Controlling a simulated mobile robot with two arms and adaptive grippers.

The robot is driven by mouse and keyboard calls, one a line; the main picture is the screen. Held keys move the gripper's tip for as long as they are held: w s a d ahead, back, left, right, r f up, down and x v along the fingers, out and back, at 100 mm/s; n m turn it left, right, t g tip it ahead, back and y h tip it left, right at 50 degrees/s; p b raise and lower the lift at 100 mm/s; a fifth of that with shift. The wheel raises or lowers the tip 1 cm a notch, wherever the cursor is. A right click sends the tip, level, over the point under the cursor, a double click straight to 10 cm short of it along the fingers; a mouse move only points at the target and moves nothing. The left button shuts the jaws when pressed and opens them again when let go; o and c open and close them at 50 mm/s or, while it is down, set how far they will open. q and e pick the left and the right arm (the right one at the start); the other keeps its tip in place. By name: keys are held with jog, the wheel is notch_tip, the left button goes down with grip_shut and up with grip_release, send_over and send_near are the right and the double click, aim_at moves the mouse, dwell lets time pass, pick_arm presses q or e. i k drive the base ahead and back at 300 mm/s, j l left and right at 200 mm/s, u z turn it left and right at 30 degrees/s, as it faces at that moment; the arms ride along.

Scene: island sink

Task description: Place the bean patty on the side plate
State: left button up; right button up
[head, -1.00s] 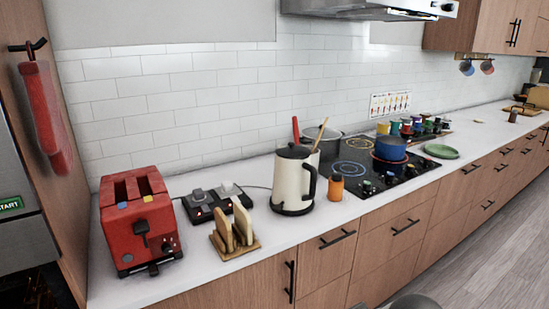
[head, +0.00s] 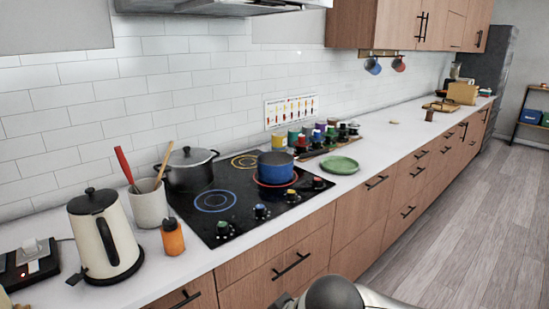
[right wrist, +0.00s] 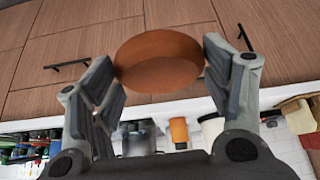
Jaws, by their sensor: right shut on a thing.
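The bean patty (right wrist: 160,60) is a thick, round brown disc in the right wrist view. My right gripper (right wrist: 160,74) is shut on it, with a finger at each side, and holds it up in front of the wooden drawer fronts. A green plate (head: 340,165), which looks like the side plate, lies on the white counter just right of the cooktop in the head view. Nothing is seen on it. A grey part of my arm shows at the bottom of the head view. My left gripper is not in view.
The black cooktop (head: 245,198) bears a blue pot (head: 275,168) and a dark lidded pot (head: 187,170). Several coloured jars (head: 315,137) stand behind the plate. A cream kettle (head: 103,240) and an orange bottle (head: 172,237) stand at left. Counter (head: 385,143) right of the plate is clear.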

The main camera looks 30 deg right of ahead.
aim_at(340, 166)
jog(key=i+l+u, duration=0.1)
jog(key=l, duration=0.65)
jog(key=i+l, duration=0.1)
jog(key=l, duration=0.65)
jog(key=l+u, duration=0.15)
jog(key=l, duration=0.6)
jog(key=i, duration=0.05)
